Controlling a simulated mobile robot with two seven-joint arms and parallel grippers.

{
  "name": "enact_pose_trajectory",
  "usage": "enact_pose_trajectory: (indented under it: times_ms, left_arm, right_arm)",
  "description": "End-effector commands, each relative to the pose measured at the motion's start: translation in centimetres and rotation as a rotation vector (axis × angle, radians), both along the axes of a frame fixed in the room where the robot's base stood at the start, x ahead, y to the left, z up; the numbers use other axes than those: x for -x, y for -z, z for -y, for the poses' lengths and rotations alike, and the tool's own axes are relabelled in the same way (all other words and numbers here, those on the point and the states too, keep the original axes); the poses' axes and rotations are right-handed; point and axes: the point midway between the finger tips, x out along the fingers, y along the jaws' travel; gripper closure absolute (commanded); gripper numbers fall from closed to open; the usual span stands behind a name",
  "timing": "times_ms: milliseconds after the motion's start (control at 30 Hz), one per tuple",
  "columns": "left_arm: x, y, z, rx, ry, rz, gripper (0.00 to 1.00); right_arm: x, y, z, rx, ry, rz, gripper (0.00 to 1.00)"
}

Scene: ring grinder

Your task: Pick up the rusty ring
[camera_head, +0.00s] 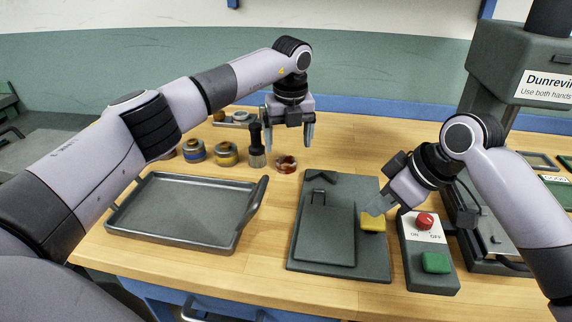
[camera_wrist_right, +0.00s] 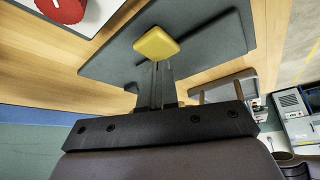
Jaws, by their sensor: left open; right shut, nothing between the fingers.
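The rusty ring (camera_head: 286,164), a small reddish-brown ring, lies on the wooden table behind the dark plate. My left gripper (camera_head: 288,146) points down over the ring with its fingers apart; I cannot tell the exact height of the fingertips above it. My right gripper (camera_head: 376,210) is shut and empty, its tips at the yellow pad (camera_head: 372,223) on the dark plate (camera_head: 335,274). In the right wrist view the closed fingertips (camera_wrist_right: 160,66) are at the edge of the yellow pad (camera_wrist_right: 157,43); contact is unclear.
A grey tray (camera_head: 180,212) lies at left. Behind it stand several cans (camera_head: 227,154) and a brush (camera_head: 256,148), close to my left gripper. A control box (camera_head: 425,257) with a red knob (camera_head: 424,221) and a green button stands right of the plate, before the machine (camera_head: 520,75).

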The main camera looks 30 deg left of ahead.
Motion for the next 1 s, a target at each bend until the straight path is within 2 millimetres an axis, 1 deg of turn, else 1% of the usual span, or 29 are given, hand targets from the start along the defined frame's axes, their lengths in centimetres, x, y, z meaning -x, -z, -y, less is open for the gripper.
enact_pose_trajectory:
  times_ms: [33,267,433,567,667,867,900,967,1000]
  left_arm:
    - [0.0,0.7,0.0,0.0,0.001,-0.001,0.15]
    - [-0.3,2.4,-0.4,-0.001,0.0,-0.002,0.15]
    - [-0.9,4.6,-1.1,-0.001,0.001,-0.002,0.15]
    - [-1.1,6.1,-1.2,0.001,0.002,-0.001,0.15]
    - [-1.1,6.5,-1.2,0.0,0.003,0.0,0.15]
    - [-1.1,6.5,-1.2,0.0,0.003,0.0,0.15]
    - [-1.1,6.5,-1.2,0.0,0.003,0.0,0.28]
    - [-1.1,6.5,-1.2,0.0,0.003,0.0,0.48]
    - [-1.1,6.5,-1.2,0.0,0.003,0.0,0.61]
  right_arm:
    - [0.0,0.0,0.0,0.0,0.0,0.0,1.0]
    - [0.0,0.0,0.0,0.0,0.0,0.0,1.0]
    - [0.0,0.0,0.0,0.0,0.0,0.0,1.0]
    - [0.0,0.0,0.0,0.0,0.0,0.0,1.0]
    - [0.0,0.0,0.0,0.0,0.0,0.0,1.0]
    - [0.0,0.0,0.0,0.0,0.0,0.0,1.0]
    - [0.0,0.0,0.0,0.0,0.0,0.0,1.0]
    - [0.0,0.0,0.0,0.0,0.0,0.0,1.0]
    - [0.0,0.0,0.0,0.0,0.0,0.0,1.0]
